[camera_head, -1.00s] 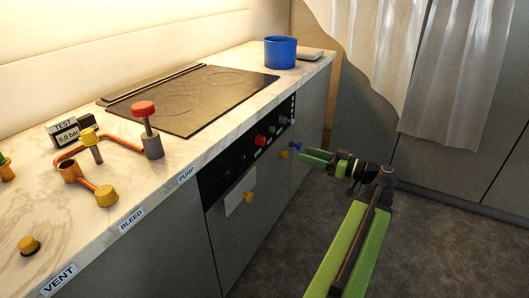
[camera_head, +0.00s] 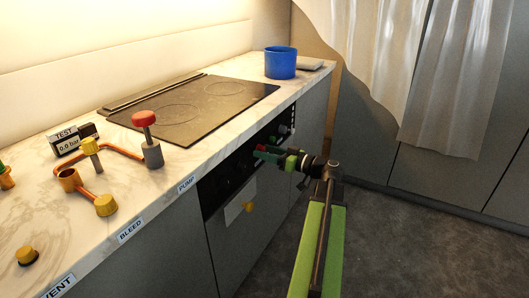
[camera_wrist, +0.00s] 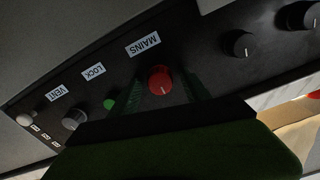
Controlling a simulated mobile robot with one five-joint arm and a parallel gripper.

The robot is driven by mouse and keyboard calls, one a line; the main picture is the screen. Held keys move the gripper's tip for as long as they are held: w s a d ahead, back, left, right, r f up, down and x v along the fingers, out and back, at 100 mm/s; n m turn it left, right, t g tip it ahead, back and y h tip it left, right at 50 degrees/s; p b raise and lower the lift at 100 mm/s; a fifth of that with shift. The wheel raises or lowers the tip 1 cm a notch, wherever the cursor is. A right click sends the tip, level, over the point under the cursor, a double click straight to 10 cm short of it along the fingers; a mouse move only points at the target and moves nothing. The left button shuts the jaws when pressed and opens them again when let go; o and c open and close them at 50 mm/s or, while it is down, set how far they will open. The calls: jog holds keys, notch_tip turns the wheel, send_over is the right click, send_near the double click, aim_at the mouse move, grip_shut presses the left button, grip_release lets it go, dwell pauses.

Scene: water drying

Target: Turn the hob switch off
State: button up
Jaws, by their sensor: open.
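A round red knob (camera_wrist: 160,77) with a pale pointer line sits on the black control panel (camera_wrist: 217,38) under the hob. The upside-down MAINS label (camera_wrist: 143,44) is beside it in the wrist view. My gripper (camera_wrist: 164,92) is open, its dark green fingers on either side of the red knob; I cannot tell whether they touch it. In the head view my gripper (camera_head: 266,153) is at the panel front and hides much of it, with a bit of red showing at its tips. No label reading "hob" is legible.
In the wrist view, a green button (camera_wrist: 109,104), a grey knob (camera_wrist: 74,119) and black knobs (camera_wrist: 240,45) flank the red knob. The black hob (camera_head: 190,105), a blue pot (camera_head: 280,63) and a tall red-topped valve (camera_head: 148,135) are on the counter above. The floor at right is clear.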

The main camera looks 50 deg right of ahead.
jog(key=shift+w+a, duration=0.1)
jog(key=shift+w, duration=0.3)
grip_shut()
